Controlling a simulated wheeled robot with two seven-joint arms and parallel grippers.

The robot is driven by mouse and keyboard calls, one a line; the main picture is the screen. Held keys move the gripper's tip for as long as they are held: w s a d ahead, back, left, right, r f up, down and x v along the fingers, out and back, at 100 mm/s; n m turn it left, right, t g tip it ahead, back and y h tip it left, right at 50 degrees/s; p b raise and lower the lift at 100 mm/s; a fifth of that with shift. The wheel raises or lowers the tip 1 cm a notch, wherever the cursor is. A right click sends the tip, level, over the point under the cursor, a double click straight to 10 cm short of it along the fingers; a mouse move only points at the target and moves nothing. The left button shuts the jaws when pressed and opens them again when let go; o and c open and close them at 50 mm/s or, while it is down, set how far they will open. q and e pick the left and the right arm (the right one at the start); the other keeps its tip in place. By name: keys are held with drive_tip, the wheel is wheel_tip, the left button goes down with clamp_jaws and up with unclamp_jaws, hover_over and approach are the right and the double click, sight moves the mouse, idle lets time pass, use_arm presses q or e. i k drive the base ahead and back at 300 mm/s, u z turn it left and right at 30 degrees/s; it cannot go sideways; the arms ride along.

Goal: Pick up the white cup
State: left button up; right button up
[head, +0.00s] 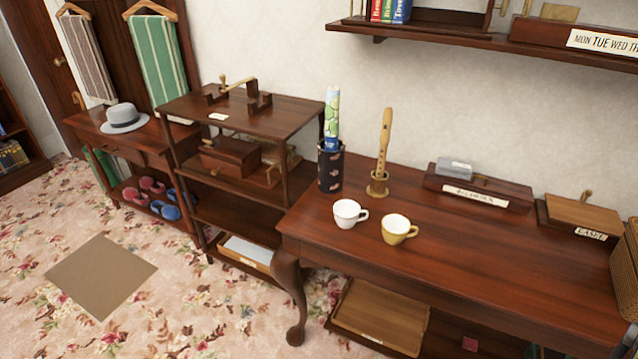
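The white cup (346,215) stands upright near the left front edge of the dark wooden table (480,265). Its handle points right. A second cup (397,230), yellow outside with a white inside, stands just to its right and slightly nearer the front edge, a small gap apart. Neither of my grippers is in the head view.
Behind the cups stand a dark cylindrical holder (330,170) with a rolled item and a recorder (383,150) on a stand. Two wooden boxes (478,195) (580,216) sit farther right. A shelf unit (240,115) stands at left. The table's middle is clear.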

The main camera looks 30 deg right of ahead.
sight(346, 213)
drive_tip(key=i, duration=1.15)
drive_tip(key=z, duration=1.75)
